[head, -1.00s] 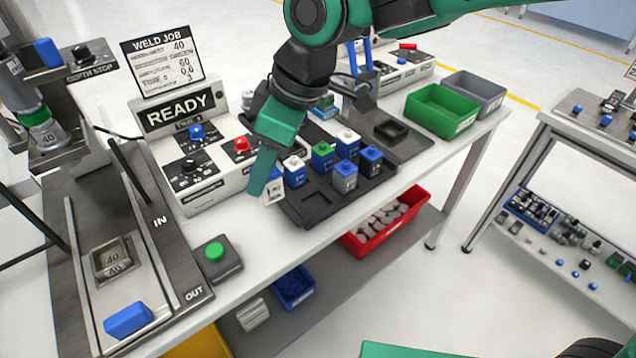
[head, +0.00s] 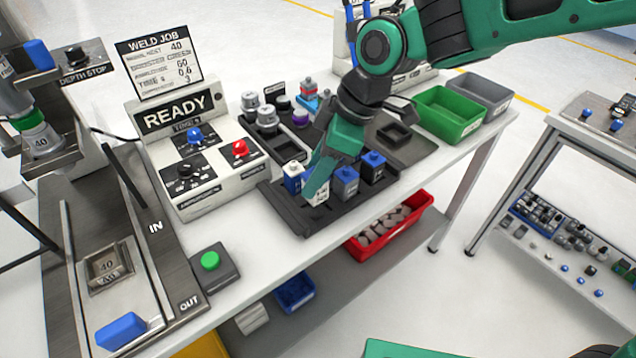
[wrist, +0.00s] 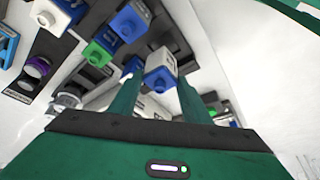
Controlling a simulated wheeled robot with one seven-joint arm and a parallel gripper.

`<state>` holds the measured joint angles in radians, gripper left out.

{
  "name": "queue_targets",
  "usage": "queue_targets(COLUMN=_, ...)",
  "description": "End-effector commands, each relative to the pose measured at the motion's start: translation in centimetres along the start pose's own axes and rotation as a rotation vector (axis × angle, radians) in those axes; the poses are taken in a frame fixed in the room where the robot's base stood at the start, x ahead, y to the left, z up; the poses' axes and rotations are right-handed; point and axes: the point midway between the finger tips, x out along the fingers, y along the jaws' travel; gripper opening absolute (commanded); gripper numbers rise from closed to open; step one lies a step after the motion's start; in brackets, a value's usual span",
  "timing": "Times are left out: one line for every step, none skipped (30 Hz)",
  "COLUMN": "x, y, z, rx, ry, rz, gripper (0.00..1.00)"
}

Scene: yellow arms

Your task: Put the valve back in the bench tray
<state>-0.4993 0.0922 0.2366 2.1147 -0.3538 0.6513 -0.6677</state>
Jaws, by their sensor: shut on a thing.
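My gripper (head: 318,182) is shut on a valve, a small white block with dark print (head: 319,194) in the head view. In the wrist view my gripper's fingers (wrist: 159,98) stand either side of the white valve body (wrist: 160,62), which shows a blue cap. The held valve is over the tray's front part. My gripper hides some slots; I cannot tell whether the valve touches the tray.
The READY control box (head: 195,150) stands left of the tray, and a rack of coloured parts (head: 266,118) is behind it. A green bin (head: 448,112) and a grey bin (head: 482,92) are at the right. Bare bench top lies in front of the tray.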

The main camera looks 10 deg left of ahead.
Motion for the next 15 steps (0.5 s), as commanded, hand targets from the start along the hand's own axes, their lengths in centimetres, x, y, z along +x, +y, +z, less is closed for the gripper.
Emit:
queue_targets(x=0.2, y=0.0, z=0.1, rx=0.0, ry=-0.001, rz=-0.001, gripper=0.2)
queue_targets(x=0.4, y=0.0, z=0.2, rx=0.0, ry=-0.001, rz=-0.002, gripper=0.2)
queue_targets(x=0.8, y=-0.1, z=0.4, rx=0.0, ry=-0.002, rz=-0.003, gripper=0.2)
queue_targets(x=1.1, y=-0.1, z=0.5, rx=0.001, ry=-0.001, rz=-0.003, gripper=0.2)
queue_targets(x=1.5, y=-0.1, z=0.6, rx=0.001, ry=-0.001, rz=-0.003, gripper=0.2)
queue_targets(x=2.0, y=-0.1, z=0.9, rx=0.001, ry=-0.002, rz=-0.003, gripper=0.2)
queue_targets(x=2.4, y=-0.1, z=1.1, rx=0.001, ry=-0.002, rz=-0.003, gripper=0.2)
queue_targets(x=2.9, y=-0.1, z=1.2, rx=0.001, ry=-0.002, rz=-0.004, gripper=0.2)
queue_targets(x=3.3, y=-0.1, z=1.4, rx=0.0, ry=-0.002, rz=-0.004, gripper=0.2)
queue_targets(x=3.5, y=-0.1, z=1.5, rx=0.0, ry=-0.001, rz=-0.002, gripper=0.2)
queue_targets(x=3.6, y=-0.1, z=1.5, rx=0.0, ry=0.0, rz=-0.001, gripper=0.2)
queue_targets(x=3.7, y=0.0, z=1.5, rx=0.0, ry=0.0, rz=-0.001, gripper=0.2)
queue_targets(x=3.7, y=0.0, z=1.5, rx=0.0, ry=0.0, rz=0.0, gripper=0.2)
queue_targets(x=3.7, y=0.0, z=1.5, rx=0.0, ry=0.0, rz=0.0, gripper=0.2)
queue_targets(x=3.7, y=0.0, z=1.5, rx=0.0, ry=0.0, rz=0.0, gripper=0.2)
